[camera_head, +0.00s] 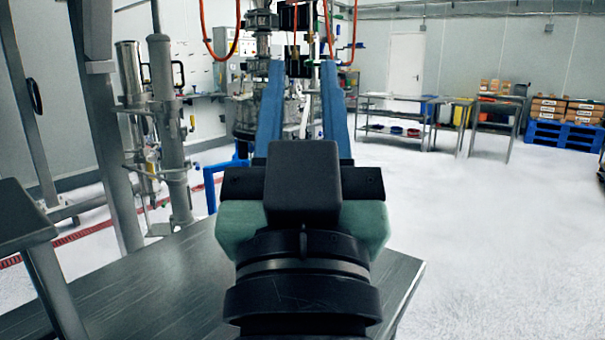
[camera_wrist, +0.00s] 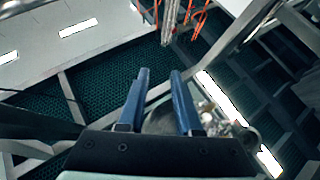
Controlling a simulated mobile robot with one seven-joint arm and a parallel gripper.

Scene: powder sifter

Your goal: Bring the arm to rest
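My gripper (camera_head: 302,88) points forward and away from the head camera, with its two blue fingers spread apart and nothing visible between them. In the wrist view, my gripper (camera_wrist: 159,76) also shows its blue fingers apart and empty. The arm's dark wrist and green-grey sides fill the lower middle of the head view. The arm is held above a dark metal table, touching nothing that I can see.
The dark table (camera_head: 170,285) lies below the arm at the lower left. Steel cylinders (camera_head: 165,120) and a metal frame stand at left, with machinery behind the fingers. Benches (camera_head: 480,115) and a blue pallet (camera_head: 562,134) stand far right. The right floor is clear.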

